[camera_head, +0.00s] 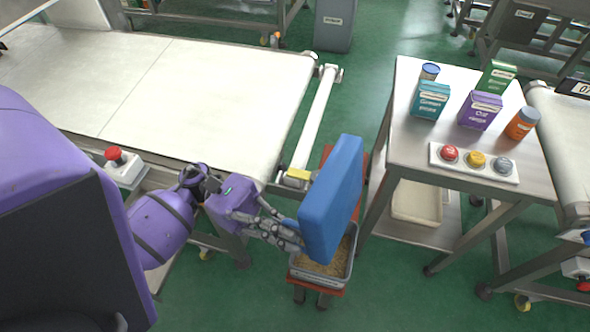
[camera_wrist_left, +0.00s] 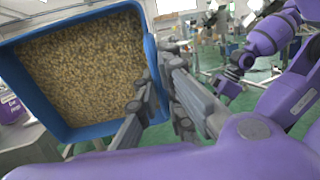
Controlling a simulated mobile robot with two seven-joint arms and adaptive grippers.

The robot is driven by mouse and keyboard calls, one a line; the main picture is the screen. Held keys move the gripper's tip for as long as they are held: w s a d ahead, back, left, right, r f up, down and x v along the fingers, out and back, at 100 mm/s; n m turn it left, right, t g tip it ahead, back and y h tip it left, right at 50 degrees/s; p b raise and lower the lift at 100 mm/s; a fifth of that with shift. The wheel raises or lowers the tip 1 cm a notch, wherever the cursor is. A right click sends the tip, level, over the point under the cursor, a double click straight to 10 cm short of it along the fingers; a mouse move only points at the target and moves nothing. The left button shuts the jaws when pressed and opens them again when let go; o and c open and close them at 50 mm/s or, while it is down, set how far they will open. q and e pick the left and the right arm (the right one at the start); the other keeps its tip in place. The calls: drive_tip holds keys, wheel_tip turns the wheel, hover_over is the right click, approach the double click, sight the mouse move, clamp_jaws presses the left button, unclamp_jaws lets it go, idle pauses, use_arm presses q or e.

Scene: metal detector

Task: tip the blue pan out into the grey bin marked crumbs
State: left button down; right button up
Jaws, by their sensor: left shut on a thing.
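The blue pan (camera_head: 333,200) is steeply tilted in the head view, its outside towards me and its inside hidden. My left gripper (camera_head: 293,237) is shut on its edge. In the left wrist view the pan (camera_wrist_left: 150,70) shows its inside, with a broad layer of tan bits (camera_wrist_left: 85,75) in it. A grey tray-like bin (camera_head: 346,262) with tan bits sits just below the pan. A taller grey bin (camera_head: 335,25) with an unreadable label stands at the back. My right gripper (camera_wrist_left: 228,84) seems to show small in the left wrist view; its jaws are unclear.
The grey tray-like bin rests on a red stand (camera_head: 327,155) between a white conveyor (camera_head: 190,90) and a steel table (camera_head: 405,130). The table holds several boxes and cans and a three-button panel (camera_head: 473,162). A red stop button (camera_head: 114,154) is at left. Green floor is open in front.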

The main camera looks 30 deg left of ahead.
use_arm(q)
drive_tip(key=shift+a+f+h+b, duration=0.25)
drive_tip(key=shift+f+h+b, duration=0.2)
drive_tip(key=shift+b, duration=0.35)
drive_tip(key=a+h+b, duration=0.1)
drive_tip(key=b, duration=0.2)
drive_tip(key=shift+a+f+h+b, duration=0.15)
drive_tip(key=shift+f+h+b, duration=0.05)
drive_tip(key=shift+h+b, duration=0.15)
idle(0.7)
drive_tip(key=shift+s, duration=0.1)
idle(0.3)
